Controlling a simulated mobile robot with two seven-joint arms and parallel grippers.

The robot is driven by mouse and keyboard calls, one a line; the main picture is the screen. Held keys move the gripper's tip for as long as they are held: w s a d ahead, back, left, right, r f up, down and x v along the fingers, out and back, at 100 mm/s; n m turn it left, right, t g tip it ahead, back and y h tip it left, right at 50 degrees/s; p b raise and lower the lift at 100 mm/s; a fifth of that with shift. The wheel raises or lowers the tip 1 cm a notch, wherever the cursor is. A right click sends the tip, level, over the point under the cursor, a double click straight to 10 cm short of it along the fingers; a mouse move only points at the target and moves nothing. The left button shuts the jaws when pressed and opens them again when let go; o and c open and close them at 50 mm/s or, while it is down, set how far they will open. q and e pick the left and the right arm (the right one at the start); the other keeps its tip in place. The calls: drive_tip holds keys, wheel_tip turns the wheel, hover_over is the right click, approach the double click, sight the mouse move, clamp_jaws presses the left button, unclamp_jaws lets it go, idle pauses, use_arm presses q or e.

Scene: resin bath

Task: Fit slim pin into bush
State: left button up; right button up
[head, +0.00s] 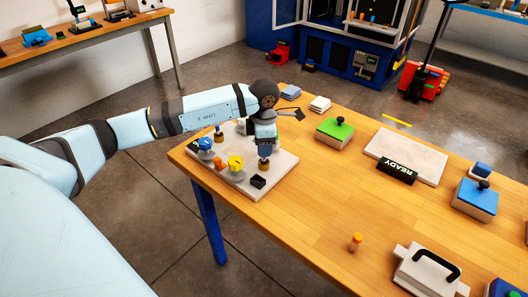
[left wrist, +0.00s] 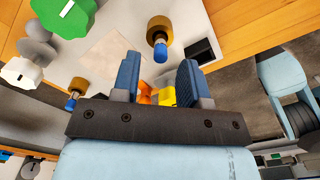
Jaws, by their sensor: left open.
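A pale fixture board (head: 283,168) lies at the table's left end. On it, a brass-coloured round piece (head: 264,165) stands near my left gripper (head: 265,154); in the left wrist view this brass piece (left wrist: 158,26) carries a blue pin-like tip. A second brass piece (head: 219,138), also blue-tipped in the left wrist view (left wrist: 75,95), stands farther left. I cannot tell which is the slim pin or the bush. My left gripper (left wrist: 158,72) is open, fingers apart, with nothing visibly held; orange and yellow parts show behind its gap. My right gripper is out of view.
Blue (head: 205,145) and yellow (head: 235,163) knobs and a black block (head: 258,182) crowd the board.

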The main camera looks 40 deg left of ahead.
use_arm(q)
wheel_tip(320, 180, up, 9)
idle(0.8)
